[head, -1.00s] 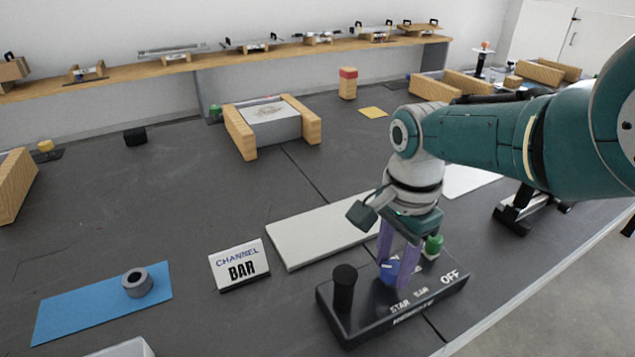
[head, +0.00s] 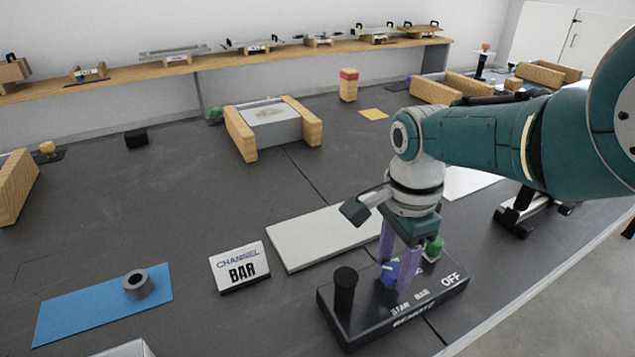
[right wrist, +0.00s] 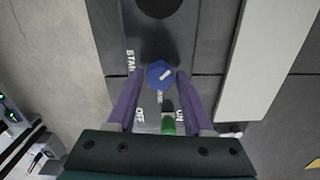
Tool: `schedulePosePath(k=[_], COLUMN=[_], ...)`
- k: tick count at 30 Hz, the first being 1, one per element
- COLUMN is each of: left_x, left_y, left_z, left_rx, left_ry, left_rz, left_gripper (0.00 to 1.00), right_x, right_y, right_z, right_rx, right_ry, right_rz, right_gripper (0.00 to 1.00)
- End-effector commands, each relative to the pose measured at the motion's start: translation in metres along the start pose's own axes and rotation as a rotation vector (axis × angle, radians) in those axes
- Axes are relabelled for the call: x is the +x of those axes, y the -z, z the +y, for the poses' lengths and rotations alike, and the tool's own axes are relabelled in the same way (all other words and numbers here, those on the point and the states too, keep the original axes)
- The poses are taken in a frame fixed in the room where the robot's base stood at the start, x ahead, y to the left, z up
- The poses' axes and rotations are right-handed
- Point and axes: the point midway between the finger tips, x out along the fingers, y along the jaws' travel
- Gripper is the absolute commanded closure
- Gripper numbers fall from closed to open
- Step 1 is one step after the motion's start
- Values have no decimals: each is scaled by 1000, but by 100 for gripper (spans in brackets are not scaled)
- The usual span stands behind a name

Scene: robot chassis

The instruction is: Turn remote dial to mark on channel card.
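The black remote (head: 425,305) has a blue dial (head: 388,274), a black knob (head: 344,290) and a green button (head: 434,247). White labels on it read STAR, BAR and OFF. The channel card (head: 240,268) stands left of the remote and reads CHANNEL BAR. My right gripper (head: 398,275) points down with its purple fingers on either side of the dial. In the right wrist view the dial (right wrist: 159,74) lies between the fingertips, with slim gaps showing, and its white pointer line slants toward the upper right. My left gripper is not in view.
A pale flat board (head: 320,235) lies behind the remote. A blue mat (head: 95,308) with a grey ring (head: 137,284) lies at left. A block between wooden rails (head: 272,125) stands farther back.

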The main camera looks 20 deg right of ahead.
Motion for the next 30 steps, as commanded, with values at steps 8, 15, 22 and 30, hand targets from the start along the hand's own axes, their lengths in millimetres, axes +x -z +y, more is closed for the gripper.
schedulePosePath(k=[8, 15, 22, 30], left_x=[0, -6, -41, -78], left_y=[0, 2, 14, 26], left_z=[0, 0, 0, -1], left_rx=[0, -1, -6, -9], left_ry=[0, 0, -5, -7], left_rz=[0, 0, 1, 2], left_gripper=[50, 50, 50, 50], right_x=[0, -6, -45, -88], right_y=[0, 0, 0, 0], right_z=[0, 0, 0, 0], right_rx=[0, -1, -1, 0], right_ry=[0, 0, 2, 1], right_rz=[0, 0, 0, 0], right_gripper=[26, 26, 26, 26])
